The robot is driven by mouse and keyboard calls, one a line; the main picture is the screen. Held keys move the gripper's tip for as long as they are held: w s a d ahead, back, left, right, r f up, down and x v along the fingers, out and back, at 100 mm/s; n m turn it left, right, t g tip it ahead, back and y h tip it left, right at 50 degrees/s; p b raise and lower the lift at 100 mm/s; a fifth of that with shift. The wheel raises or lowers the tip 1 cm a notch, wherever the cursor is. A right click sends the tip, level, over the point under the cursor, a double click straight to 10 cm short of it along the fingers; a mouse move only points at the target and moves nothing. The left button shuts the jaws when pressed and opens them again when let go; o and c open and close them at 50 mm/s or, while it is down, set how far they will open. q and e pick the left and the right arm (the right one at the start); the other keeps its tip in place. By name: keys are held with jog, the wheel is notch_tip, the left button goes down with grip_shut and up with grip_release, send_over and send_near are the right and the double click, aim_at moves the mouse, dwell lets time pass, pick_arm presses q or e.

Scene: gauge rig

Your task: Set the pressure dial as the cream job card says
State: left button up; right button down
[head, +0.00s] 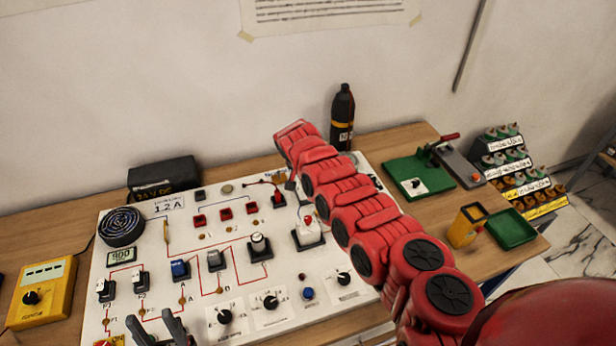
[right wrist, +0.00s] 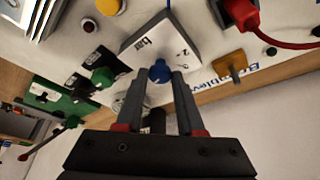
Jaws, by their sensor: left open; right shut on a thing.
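In the right wrist view, a white block marked "bar" (right wrist: 185,42) carries a blue knob (right wrist: 160,71), whose setting I cannot read. My right gripper (right wrist: 161,80) is shut on this knob, one finger on each side. In the head view my red right arm crosses the panel and hides the block and most of this gripper. My left gripper (head: 162,324) is open and empty over the panel's front edge. A cream sheet (head: 330,12) is taped to the wall; only its lower edge shows, its text unreadable. I cannot tell if it is the job card.
A yellow meter (head: 42,292) is at left. A black bottle (head: 342,118), green board (head: 417,178), yellow box (head: 467,226) and green tray (head: 511,229) stand behind or right. Stepped racks (head: 520,170) are far right.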

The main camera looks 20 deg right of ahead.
jog(key=n+p, duration=0.1)
jog(key=p, duration=0.1)
jog(key=n+y+p, duration=0.1)
jog(key=p, duration=0.1)
jog(key=shift+s+d+r+n+t, duration=0.2)
jog(key=shift+r+n+t, duration=0.1)
jog(key=shift+n, duration=0.1)
jog(key=shift+w+f+n+y+p, duration=0.1)
jog(key=shift+n+y+p, duration=0.2)
jog(key=shift+n+p, duration=0.55)
jog(key=shift+d+f+n+y, duration=0.2)
jog(key=shift+n+y, duration=0.1)
jog(key=shift+n, duration=0.65)
jog(key=shift+f+n, duration=0.1)
jog(key=shift+n, duration=0.4)
jog(key=shift+f+n+t+y+b, duration=0.1)
jog(key=shift+n+t+y+b, duration=0.2)
jog(key=shift+n+y+b, duration=0.45)
jog(key=n+y+b, duration=0.1)
jog(key=n+b, duration=0.2)
jog(key=b, duration=0.2)
jog(key=shift+d+n, duration=0.1)
jog(key=shift+n, duration=0.25)
jog(key=shift+r+n+b, duration=0.2)
jog(key=shift+n+b, duration=0.3)
jog(key=shift+b, duration=0.25)
